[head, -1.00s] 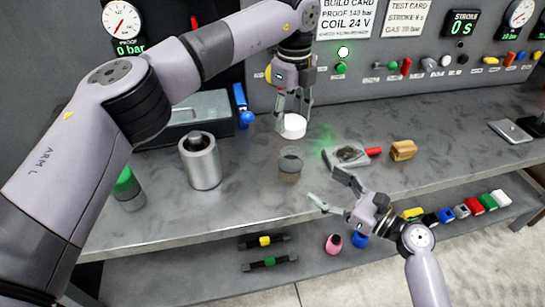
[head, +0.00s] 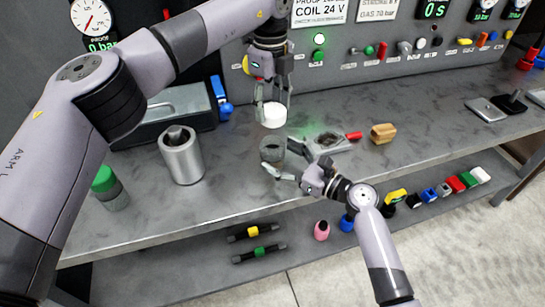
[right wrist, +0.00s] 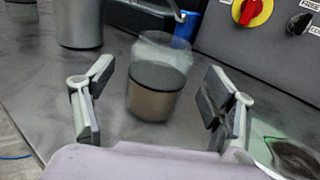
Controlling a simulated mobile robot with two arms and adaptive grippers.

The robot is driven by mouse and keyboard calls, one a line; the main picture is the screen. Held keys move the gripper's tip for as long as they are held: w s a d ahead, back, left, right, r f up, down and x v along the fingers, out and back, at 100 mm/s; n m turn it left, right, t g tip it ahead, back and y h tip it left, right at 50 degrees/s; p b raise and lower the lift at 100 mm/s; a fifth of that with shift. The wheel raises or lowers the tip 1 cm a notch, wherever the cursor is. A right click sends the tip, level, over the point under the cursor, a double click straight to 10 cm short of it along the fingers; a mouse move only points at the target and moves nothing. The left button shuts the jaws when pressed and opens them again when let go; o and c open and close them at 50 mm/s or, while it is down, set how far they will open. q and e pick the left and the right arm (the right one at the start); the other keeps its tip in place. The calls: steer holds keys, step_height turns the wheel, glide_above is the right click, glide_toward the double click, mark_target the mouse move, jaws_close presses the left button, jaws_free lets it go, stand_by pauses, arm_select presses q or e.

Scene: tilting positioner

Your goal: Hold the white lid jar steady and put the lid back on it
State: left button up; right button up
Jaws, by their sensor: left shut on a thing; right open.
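The jar (head: 271,150) is a small clear cup with dark contents, open at the top and upright on the bench. It also shows in the right wrist view (right wrist: 155,95), between and just beyond the two fingers. My left gripper (head: 273,101) points down and is shut on the white lid (head: 273,117), holding it level behind and above the jar in the head view. My right gripper (head: 281,158) is open, its fingers reaching toward the jar from the front right. A clear gap shows on each side of the jar in the wrist view, without contact.
A steel cylinder (head: 182,157) and a green-capped jar (head: 109,188) stand to the left. A grey tray with a red handle (head: 330,141) and a tan block (head: 383,133) lie to the right. The control panel stands behind. The bench's front edge is near my right arm.

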steer(key=shift+x, duration=1.6)
steer(key=shift+c, duration=0.3)
steer(key=c, duration=1.7)
arm_select(q)
glide_above(270, 140)
steer(key=shift+s+f, duration=0.15)
steer(key=shift+f, duration=2.35)
arm_select(e)
steer(key=shift+c, duration=0.2)
arm_select(q)
steer(key=shift+d+f, duration=0.1)
steer(key=shift+f, duration=0.8)
steer(key=shift+f, duration=0.55)
arm_select(e)
jaws_close()
